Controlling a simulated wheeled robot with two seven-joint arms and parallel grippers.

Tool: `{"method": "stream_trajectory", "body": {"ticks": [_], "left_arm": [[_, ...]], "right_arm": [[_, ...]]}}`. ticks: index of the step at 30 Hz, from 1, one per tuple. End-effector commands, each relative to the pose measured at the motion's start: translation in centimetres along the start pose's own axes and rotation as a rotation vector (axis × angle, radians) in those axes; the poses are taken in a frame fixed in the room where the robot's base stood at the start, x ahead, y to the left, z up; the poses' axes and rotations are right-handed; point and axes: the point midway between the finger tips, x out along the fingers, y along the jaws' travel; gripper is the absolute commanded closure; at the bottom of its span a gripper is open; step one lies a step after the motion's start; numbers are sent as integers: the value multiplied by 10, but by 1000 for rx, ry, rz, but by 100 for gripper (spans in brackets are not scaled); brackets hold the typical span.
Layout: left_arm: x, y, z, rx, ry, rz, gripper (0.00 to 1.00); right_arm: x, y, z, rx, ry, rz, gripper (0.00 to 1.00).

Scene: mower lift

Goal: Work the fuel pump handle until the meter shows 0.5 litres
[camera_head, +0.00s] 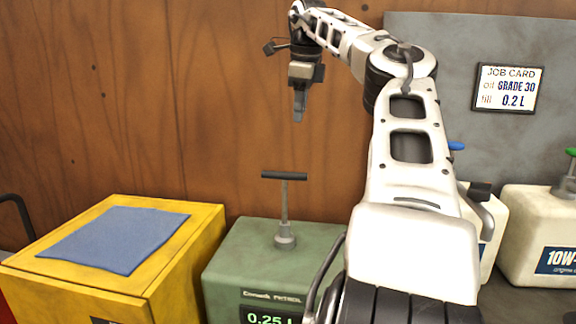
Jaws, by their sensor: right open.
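The fuel pump is a green box (245,255) marked PETROL, standing against the wooden wall in the lower middle. Its dark T-shaped handle (284,176) stands up on a thin rod from the top. The meter (270,317) on its front reads 0.25 L, partly cut off by the lower edge. My right gripper (299,117) hangs above the handle, apart from it, fingers pointing down. It is open and holds nothing. My right arm hides the right side of the pump. My left gripper is not in view.
A yellow box (190,250) with a blue cloth (118,238) stands left of the pump. White jugs (541,225) stand to the right, one partly behind my arm.

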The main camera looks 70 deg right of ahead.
Motion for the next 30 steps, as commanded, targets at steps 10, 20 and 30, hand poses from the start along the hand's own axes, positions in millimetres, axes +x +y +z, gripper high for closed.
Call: {"method": "stream_trajectory", "body": {"ticks": [10, 20, 30], "left_arm": [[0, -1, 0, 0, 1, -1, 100], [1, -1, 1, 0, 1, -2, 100], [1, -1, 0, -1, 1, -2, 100]], "right_arm": [[13, 7, 36, -30, 104, 0, 59], [67, 8, 31, -32, 101, 6, 59], [137, 8, 23, -29, 103, 4, 59]]}}
